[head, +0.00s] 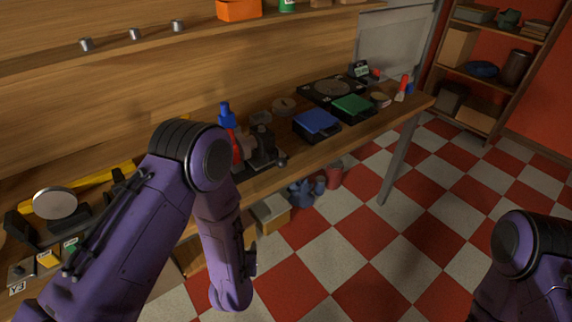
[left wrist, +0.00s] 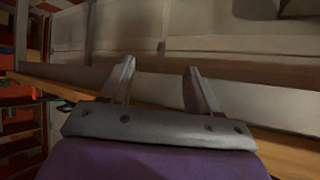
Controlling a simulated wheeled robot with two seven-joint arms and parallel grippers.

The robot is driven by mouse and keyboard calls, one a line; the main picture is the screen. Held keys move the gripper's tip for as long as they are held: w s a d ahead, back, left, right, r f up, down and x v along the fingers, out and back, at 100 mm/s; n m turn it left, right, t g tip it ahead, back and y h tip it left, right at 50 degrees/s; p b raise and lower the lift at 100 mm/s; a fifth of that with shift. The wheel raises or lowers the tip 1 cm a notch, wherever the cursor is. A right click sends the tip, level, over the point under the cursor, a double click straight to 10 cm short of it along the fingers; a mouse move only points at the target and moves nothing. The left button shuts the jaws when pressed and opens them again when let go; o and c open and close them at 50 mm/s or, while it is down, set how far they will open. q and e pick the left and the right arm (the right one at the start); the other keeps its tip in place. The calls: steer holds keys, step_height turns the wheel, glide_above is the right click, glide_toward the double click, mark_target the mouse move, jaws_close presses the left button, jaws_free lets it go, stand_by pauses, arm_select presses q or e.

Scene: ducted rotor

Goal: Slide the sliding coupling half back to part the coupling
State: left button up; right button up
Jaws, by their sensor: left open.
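The coupling and its sliding half cannot be told apart for certain in either view. A dark machine assembly (head: 262,148) with black blocks stands on the bench, partly hidden behind my left arm. A pale round disc (head: 55,203) with black blocks near it is at the bench's left end, partly behind the same arm. My left gripper (left wrist: 158,88) is open in the left wrist view, its two grey fingers apart with nothing between them. In the head view my left forearm hangs down in front of the bench and its fingers are hidden. My right gripper is not in view.
The wooden bench (head: 345,138) carries a blue tray (head: 316,122), a green tray (head: 352,105) and a dark plate with a round disc (head: 332,87). A shelf (head: 60,60) runs above it. Boxes (head: 270,212) stand underneath. The checkered floor at right is mostly free.

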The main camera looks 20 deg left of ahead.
arm_select(q)
steer(key=w+d+r+m+t+b, duration=0.1)
steer(key=w+d+r+t, duration=0.3)
steer(key=w, duration=0.4)
steer(key=t+y+b, duration=0.1)
steer(key=t+y, duration=0.1)
glide_toward(282, 166)
steer(key=w, duration=0.2)
steer(key=shift+m, duration=0.3)
steer(key=x, duration=0.3)
steer(key=p+x, duration=0.1)
steer(key=x, duration=0.5)
steer(key=shift+w+a, duration=0.25)
steer(key=shift+a, duration=0.2)
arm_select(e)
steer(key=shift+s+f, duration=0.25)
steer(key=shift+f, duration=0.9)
